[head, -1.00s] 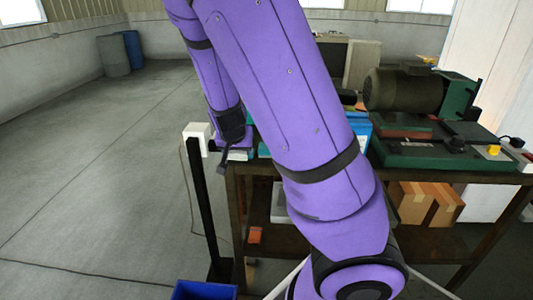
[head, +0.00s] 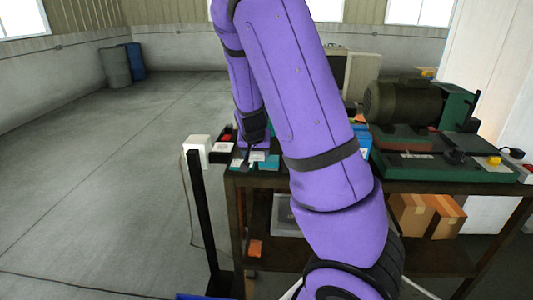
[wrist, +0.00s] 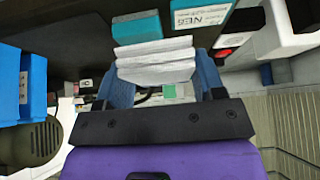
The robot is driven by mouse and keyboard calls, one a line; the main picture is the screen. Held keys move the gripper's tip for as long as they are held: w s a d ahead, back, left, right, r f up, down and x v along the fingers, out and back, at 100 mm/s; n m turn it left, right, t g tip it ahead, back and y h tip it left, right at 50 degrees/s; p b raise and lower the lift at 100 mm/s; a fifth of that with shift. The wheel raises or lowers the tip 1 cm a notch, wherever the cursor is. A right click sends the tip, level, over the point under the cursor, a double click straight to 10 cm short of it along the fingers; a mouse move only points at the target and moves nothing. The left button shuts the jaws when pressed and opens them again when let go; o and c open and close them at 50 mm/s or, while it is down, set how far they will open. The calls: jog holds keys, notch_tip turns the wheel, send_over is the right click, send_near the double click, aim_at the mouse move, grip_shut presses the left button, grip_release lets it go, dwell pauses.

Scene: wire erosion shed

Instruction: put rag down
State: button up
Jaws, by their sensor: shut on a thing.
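The rag (wrist: 155,62) is a white, folded, layered bundle in the wrist view. My gripper (wrist: 163,82) is shut on it, with a blue finger on each side. In the head view my purple arm reaches over the left end of the dark workbench (head: 420,187), and the gripper itself is mostly hidden there. In the wrist view the rag's upper edge lies close against a teal block (wrist: 136,27). I cannot tell whether the rag touches the block or the bench.
A labelled teal block (wrist: 200,15) and a red button (wrist: 225,52) are near the rag. A white box on a black post (head: 198,195) stands left of the bench. A motor machine (head: 405,100) fills the bench's right side. Open floor (head: 90,190) lies left.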

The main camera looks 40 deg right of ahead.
send_over(267, 160)
jog(key=s+a, duration=0.1)
jog(key=shift+a+f, duration=0.1)
jog(key=shift+f, duration=1.95)
jog(key=shift+f, duration=0.6)
jog(key=o, duration=1.2)
jog(key=shift+r, duration=0.25)
jog(key=shift+v, duration=6.3)
